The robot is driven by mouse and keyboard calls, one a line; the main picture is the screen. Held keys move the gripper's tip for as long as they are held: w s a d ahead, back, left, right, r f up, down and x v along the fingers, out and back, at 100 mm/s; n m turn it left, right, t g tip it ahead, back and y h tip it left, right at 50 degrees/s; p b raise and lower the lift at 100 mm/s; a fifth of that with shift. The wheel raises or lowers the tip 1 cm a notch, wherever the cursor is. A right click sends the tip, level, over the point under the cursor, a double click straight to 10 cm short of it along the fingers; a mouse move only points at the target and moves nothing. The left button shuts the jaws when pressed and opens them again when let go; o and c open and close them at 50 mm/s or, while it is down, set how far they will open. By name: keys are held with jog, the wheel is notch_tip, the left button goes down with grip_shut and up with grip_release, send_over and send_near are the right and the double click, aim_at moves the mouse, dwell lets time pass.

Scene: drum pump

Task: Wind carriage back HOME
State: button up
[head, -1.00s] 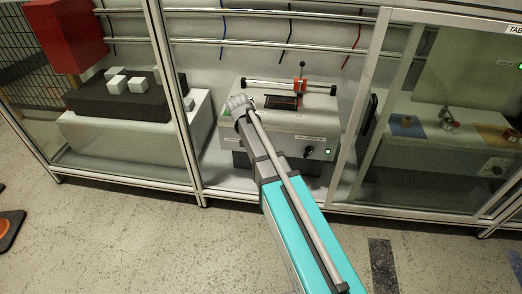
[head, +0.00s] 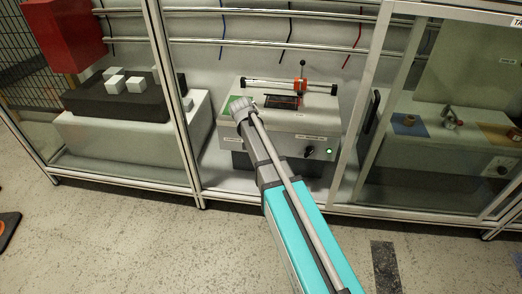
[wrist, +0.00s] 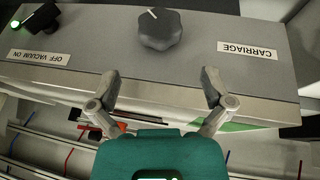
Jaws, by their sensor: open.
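The orange carriage (head: 300,86), with a thin upright black lever, sits right of the middle of the rail (head: 266,83) on the grey machine (head: 287,123) in the head view. In the wrist view, a round dark knob (wrist: 160,29) with a white pointer line stands on the front panel near an inverted CARRIAGE label (wrist: 247,50). My gripper (wrist: 160,78) is open and empty. Its fingers point at the panel, spread either side of the knob's line and short of it; they do not touch it. In the head view my arm hides the knob and fingers.
The inverted OFF VACUUM ON label (wrist: 38,57) is beside a black switch (wrist: 42,17) and a lit green lamp (wrist: 14,23). Cabinet posts and a black door handle (head: 371,110) flank the machine. White blocks on a dark pad (head: 90,100) are at left.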

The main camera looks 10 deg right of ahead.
jog(key=shift+b+x, duration=4.35)
jog(key=shift+x, duration=0.75)
jog(key=shift+a, duration=0.1)
jog(key=c, duration=0.7)
jog(key=shift+a, duration=0.1)
jog(key=shift+c, duration=0.6)
